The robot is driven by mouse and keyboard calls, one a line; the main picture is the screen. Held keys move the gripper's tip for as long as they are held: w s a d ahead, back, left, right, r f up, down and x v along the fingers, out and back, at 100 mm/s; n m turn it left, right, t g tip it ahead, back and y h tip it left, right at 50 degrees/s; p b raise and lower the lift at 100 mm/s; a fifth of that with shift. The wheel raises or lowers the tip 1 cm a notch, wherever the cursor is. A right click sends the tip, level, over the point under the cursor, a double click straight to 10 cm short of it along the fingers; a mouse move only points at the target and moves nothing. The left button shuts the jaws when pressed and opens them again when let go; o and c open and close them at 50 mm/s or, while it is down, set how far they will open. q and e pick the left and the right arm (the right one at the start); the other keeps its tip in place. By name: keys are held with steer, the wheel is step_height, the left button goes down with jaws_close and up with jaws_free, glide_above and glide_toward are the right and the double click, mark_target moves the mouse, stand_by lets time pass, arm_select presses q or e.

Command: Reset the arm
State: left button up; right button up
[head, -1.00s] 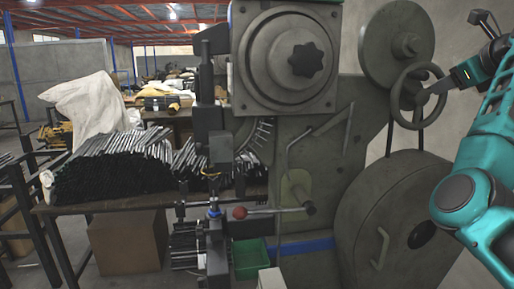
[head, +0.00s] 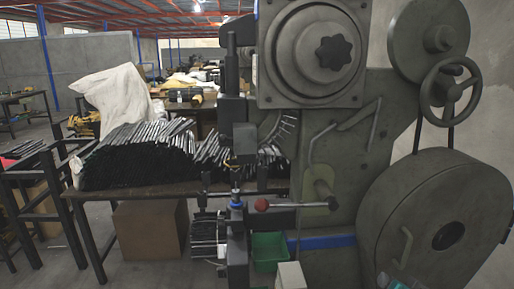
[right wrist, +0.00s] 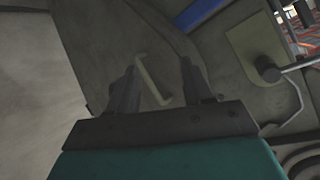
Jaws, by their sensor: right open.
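My right gripper (right wrist: 159,78) shows in the right wrist view with its two dark fingers apart and nothing between them. Behind it is the grey press body with a pale bent handle (right wrist: 152,80). In the head view only a small teal part of my right arm (head: 395,283) shows at the bottom edge, in front of the press's large wheel cover (head: 425,215). The rivet press (head: 375,130) fills the right half, with its handwheel (head: 450,92) at the upper right, clear of my arm. My left gripper is not in view.
A table (head: 150,190) with heaps of dark metal rods (head: 140,160) stands left of the press. A cardboard box (head: 150,232) is under the table.

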steer(key=s+a+f+n+y, duration=0.1)
steer(key=s+a+f+n, duration=0.2)
steer(key=s+a, duration=0.2)
steer(key=s+a+f+n+y, duration=0.2)
steer(key=s+a+f+n, duration=0.1)
steer(key=s, duration=0.6)
steer(key=s+a+f+n+g+y, duration=0.1)
steer(key=s+a+f+n, duration=0.3)
steer(key=s+a, duration=0.3)
steer(key=shift+s+f, duration=0.3)
steer(key=shift+s, duration=0.15)
